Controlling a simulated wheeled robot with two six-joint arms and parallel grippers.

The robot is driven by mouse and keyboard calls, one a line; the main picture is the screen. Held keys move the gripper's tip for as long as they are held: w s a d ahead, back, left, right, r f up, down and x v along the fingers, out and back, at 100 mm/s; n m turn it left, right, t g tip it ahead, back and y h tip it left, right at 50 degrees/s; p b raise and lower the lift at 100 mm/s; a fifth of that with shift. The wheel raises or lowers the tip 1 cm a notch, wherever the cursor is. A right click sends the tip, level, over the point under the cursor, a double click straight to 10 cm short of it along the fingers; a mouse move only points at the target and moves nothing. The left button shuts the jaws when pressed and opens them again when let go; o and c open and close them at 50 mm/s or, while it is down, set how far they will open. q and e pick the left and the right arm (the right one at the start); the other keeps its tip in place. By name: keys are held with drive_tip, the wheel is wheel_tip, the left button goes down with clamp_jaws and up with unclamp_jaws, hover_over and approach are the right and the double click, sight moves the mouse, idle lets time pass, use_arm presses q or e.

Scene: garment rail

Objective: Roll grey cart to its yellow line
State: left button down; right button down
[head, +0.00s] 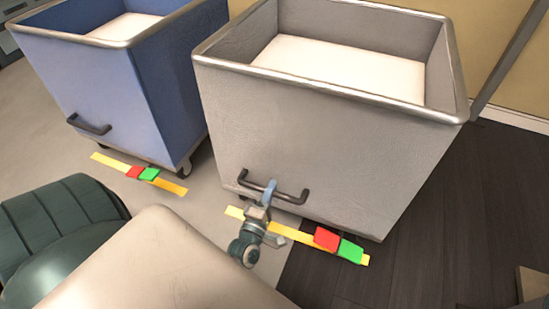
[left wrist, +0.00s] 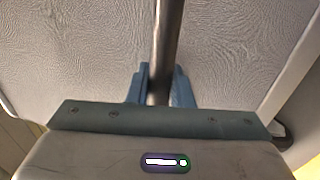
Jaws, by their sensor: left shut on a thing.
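The grey cart (head: 315,140) stands at the centre right in the head view, with a dark bar handle (head: 292,197) low on its near side. My left gripper (head: 269,190) is at the left part of that handle and shut on it. The left wrist view shows the dark handle bar (left wrist: 166,45) between the blue fingers (left wrist: 158,88), with the cart's grey side (left wrist: 80,45) behind. A yellow line (head: 300,236) lies on the floor along the cart's near side, partly hidden by my gripper. A red (head: 326,238) and a green marker (head: 350,250) lie on it. My right gripper is not in view.
A blue cart (head: 110,90) stands to the left, its own yellow line (head: 110,162) with red and green markers before it. Dark floor (head: 440,210) is open on the right. A wall (head: 510,60) stands behind. A brown object (head: 533,284) is at the lower right edge.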

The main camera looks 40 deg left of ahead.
use_arm(q)
drive_tip(key=shift+s+d, duration=0.1)
drive_tip(key=shift+s, duration=0.25)
drive_tip(key=c, duration=1.3)
unclamp_jaws()
drive_tip(key=shift+c, duration=0.2)
drive_tip(key=shift+r, duration=0.15)
